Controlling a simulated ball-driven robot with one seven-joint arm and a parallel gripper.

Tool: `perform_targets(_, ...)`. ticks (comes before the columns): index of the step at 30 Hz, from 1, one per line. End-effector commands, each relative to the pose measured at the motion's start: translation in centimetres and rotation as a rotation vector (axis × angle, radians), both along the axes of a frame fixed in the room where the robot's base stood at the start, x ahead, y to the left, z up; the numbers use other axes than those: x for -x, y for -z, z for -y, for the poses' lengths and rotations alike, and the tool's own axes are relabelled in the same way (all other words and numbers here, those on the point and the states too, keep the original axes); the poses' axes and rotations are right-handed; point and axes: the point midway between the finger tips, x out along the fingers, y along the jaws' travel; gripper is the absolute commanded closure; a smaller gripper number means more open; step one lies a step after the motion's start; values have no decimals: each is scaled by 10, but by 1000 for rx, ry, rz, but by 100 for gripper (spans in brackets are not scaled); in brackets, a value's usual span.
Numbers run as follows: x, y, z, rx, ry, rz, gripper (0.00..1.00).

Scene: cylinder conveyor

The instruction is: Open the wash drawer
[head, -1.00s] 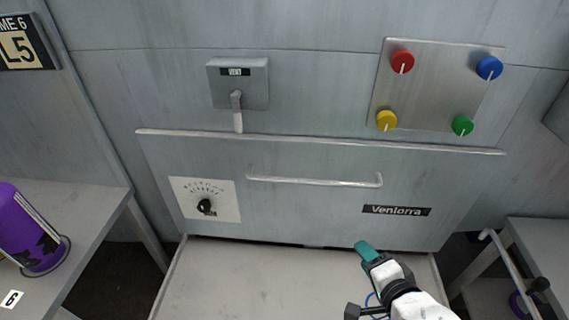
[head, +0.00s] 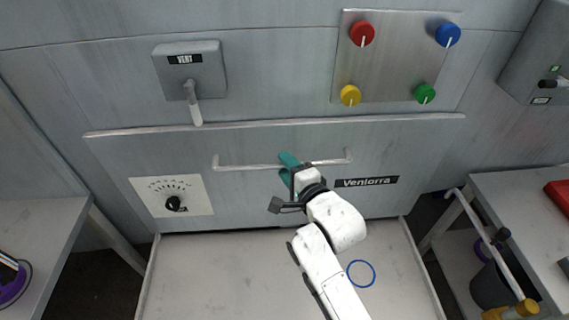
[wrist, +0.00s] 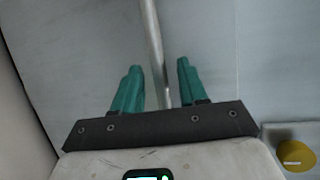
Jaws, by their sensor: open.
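The wash drawer (head: 245,188) is a wide grey front with a horizontal bar handle (head: 240,167), a dial and a Veniorra label. A pale tray-like surface lies in front of and below it. My gripper (head: 288,168) is at the middle of the handle, its teal fingers open. In the wrist view the handle (wrist: 153,45) runs between the two open fingers (wrist: 155,85). I cannot tell whether either finger touches it. Part of the handle is hidden behind my gripper in the head view.
Above the drawer are a grey lever box (head: 190,70) marked VENT and a panel (head: 395,65) with red, blue, yellow and green knobs. Side tables stand left (head: 40,225) and right (head: 520,205). A blue ring (head: 361,273) lies on the pale surface (head: 220,280).

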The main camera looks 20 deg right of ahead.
Motion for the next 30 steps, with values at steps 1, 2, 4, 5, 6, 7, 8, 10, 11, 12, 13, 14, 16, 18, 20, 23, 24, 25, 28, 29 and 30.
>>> perform_targets(1,-5,1,-1,1,0,0,58)
perform_targets(2,-7,1,-1,1,0,0,58)
perform_targets(4,-11,2,-1,1,0,1,58)
perform_targets(5,-12,2,-1,0,0,1,58)
perform_targets(6,-13,2,-1,0,0,1,58)
perform_targets(7,-14,2,-1,0,0,0,58)
perform_targets(8,-14,3,-1,0,0,0,58)
perform_targets(10,-14,3,-1,0,0,0,58)
perform_targets(11,-14,3,-1,0,0,0,58)
perform_targets(12,-14,3,-1,0,0,0,58)
perform_targets(13,-14,3,-1,0,0,0,58)
perform_targets(14,-14,3,-1,0,0,0,58)
perform_targets(16,-14,3,-1,0,0,0,64)
perform_targets(18,-14,3,-1,0,0,0,70)
perform_targets(20,-14,3,-1,0,0,0,76)
perform_targets(23,-14,3,-1,0,0,0,86)
perform_targets(24,-14,3,-1,0,0,0,89)
perform_targets(25,-14,3,-1,0,0,0,92)
perform_targets(28,-14,3,-1,0,0,-1,100)
perform_targets(29,-14,3,-1,0,0,-1,100)
perform_targets(30,-14,3,-1,0,0,-1,100)
